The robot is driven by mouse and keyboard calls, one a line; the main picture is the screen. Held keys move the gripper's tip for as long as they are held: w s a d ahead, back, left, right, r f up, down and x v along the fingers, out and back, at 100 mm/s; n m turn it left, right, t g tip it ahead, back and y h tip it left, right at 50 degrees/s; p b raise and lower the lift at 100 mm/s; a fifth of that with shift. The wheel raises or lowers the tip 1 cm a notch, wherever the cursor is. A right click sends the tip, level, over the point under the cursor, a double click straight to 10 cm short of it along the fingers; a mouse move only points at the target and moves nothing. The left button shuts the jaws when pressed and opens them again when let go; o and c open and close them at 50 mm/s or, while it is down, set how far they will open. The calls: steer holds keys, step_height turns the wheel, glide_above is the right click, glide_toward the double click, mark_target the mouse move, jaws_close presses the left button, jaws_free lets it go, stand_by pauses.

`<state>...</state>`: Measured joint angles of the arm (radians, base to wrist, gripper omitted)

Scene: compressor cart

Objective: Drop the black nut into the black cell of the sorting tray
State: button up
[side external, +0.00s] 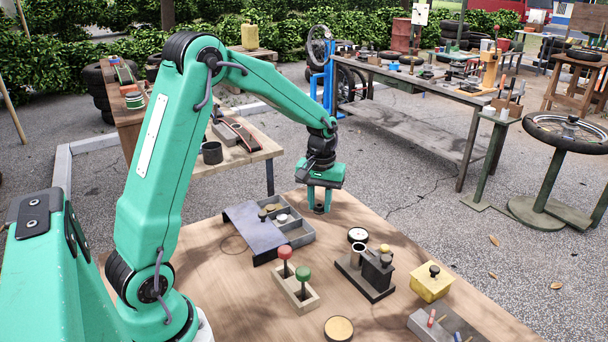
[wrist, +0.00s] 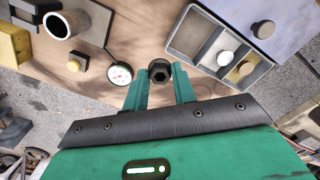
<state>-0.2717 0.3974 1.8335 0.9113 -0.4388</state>
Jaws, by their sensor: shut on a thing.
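My gripper (side external: 320,203) is shut on the black nut (wrist: 159,71), which sits between the fingertips in the wrist view. In the side view the nut (side external: 320,209) shows dark between the fingers, above the wooden table. The grey sorting tray (side external: 308,238) lies left of my gripper in the side view. In the wrist view the tray (wrist: 171,50) is to the right of the nut. A white piece (wrist: 225,58) and a brass piece (wrist: 245,68) lie in cells; another cell looks empty. I cannot tell which cell is black.
A dark panel (side external: 252,238) with a black knob (side external: 262,214) lies against the tray and may cover part of it.

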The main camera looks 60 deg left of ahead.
steer(key=s, duration=0.1)
steer(key=s+a, duration=0.1)
steer(key=s, duration=0.1)
steer(key=s+a, duration=0.1)
steer(key=shift+s+a+f, duration=0.2)
steer(key=shift+a+f, duration=0.05)
steer(key=shift+f, duration=0.05)
steer(key=shift+f, duration=0.1)
steer(key=shift+f, duration=2.9)
steer(key=o, duration=1.1)
steer(key=shift+c, duration=0.2)
steer(key=shift+r, duration=0.1)
